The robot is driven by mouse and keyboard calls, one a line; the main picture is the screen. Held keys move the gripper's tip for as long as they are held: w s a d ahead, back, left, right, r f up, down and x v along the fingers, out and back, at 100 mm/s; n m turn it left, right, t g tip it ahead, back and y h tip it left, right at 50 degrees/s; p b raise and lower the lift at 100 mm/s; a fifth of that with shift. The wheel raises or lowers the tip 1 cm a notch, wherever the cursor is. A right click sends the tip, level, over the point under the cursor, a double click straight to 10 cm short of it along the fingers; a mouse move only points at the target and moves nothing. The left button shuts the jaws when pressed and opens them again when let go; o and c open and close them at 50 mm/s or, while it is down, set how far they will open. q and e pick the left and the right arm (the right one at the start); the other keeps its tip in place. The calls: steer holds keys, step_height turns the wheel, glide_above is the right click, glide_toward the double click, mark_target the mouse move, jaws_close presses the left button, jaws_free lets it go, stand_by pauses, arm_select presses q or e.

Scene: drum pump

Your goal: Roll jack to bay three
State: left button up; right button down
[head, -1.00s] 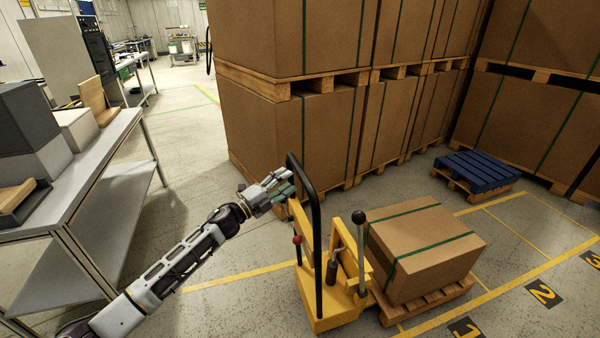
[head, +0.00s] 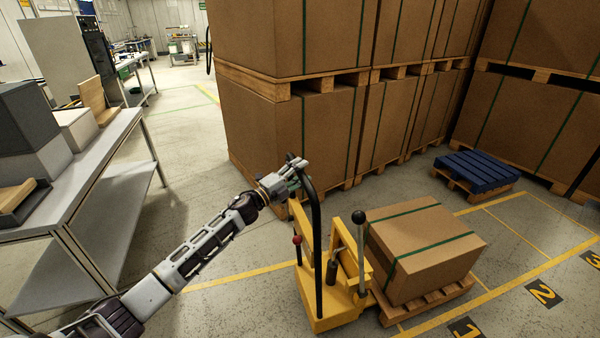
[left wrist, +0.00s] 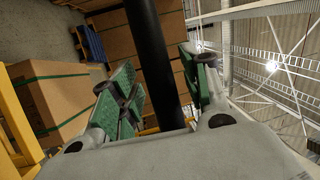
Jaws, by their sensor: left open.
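The yellow pallet jack (head: 330,309) stands upright at the bottom middle of the head view, with a tall black handle bar (head: 316,230). A strapped cardboard box on a wooden pallet (head: 430,302) sits just right of it, by the floor mark 1. Bay three's mark (head: 591,259) is at the right edge, past mark 2 (head: 543,293). My left gripper (head: 298,172) is open at the upper part of the handle. In the left wrist view the black bar (left wrist: 155,65) runs between the green-padded fingers (left wrist: 165,95). Whether they touch it I cannot tell. My right gripper is not in view.
A blue pallet (head: 477,170) lies on a wooden one behind the bays. Stacked boxes on pallets (head: 290,125) wall off the back. A grey table (head: 100,165) stands at the left. Yellow lines (head: 500,288) mark the bays; bays two and three look clear.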

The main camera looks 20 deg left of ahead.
arm_select(q)
steer(key=shift+w, duration=0.1)
steer(key=shift+c, duration=0.5)
jaws_close()
steer(key=shift+d, duration=0.15)
